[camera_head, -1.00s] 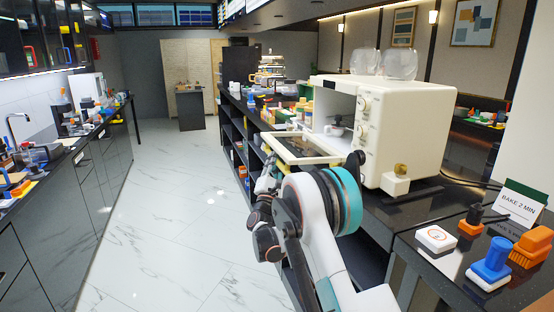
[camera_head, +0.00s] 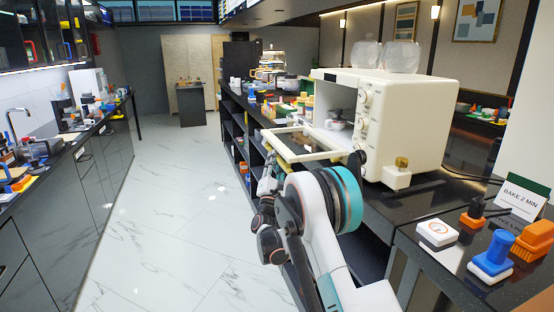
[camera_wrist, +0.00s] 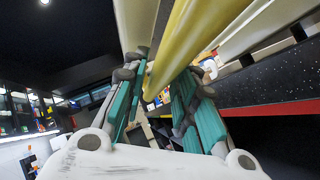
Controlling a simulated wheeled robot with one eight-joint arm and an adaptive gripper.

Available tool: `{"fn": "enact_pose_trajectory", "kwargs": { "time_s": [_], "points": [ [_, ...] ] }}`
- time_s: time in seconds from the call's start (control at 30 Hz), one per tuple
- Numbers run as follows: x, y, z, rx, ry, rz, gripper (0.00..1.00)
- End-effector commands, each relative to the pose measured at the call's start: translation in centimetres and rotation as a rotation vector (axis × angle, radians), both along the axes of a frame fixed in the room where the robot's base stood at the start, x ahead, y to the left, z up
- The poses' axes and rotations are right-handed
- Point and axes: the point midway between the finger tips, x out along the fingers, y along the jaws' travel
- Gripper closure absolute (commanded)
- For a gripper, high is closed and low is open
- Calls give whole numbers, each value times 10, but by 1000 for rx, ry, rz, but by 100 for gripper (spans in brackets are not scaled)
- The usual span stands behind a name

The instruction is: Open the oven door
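The cream oven (camera_head: 405,115) stands on the dark counter with its front facing left. Its framed glass door (camera_head: 322,156) is swung down and out from the opening, close to level. A small bowl (camera_head: 336,124) sits inside the oven. My gripper (camera_head: 268,180) is at the door's outer left edge in the head view, largely hidden by my arm. In the wrist view, my gripper's teal fingers (camera_wrist: 165,78) are spread apart. A pale yellow bar (camera_wrist: 180,45), apparently the door's handle or edge, runs between and beyond them. Contact is unclear.
Stamps and blocks, including a blue one (camera_head: 492,255), and a "BAKE 2 MIN" sign (camera_head: 522,198) stand on the counter at the right. Dishes and blocks crowd the counter behind the oven. The marble floor (camera_head: 165,225) to the left is clear.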

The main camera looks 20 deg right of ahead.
Motion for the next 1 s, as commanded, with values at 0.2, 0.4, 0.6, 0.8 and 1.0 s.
{"fn": "enact_pose_trajectory", "kwargs": {
  "time_s": [0.2,0.4,0.6,0.8,1.0],
  "points": [
    [-30,16,-24,0,0,2,74],
    [-58,30,-47,1,-1,2,74],
    [-74,39,-61,-1,0,1,74],
    [-79,41,-64,-1,0,1,74],
    [-79,41,-64,-1,0,1,74]
  ]
}}
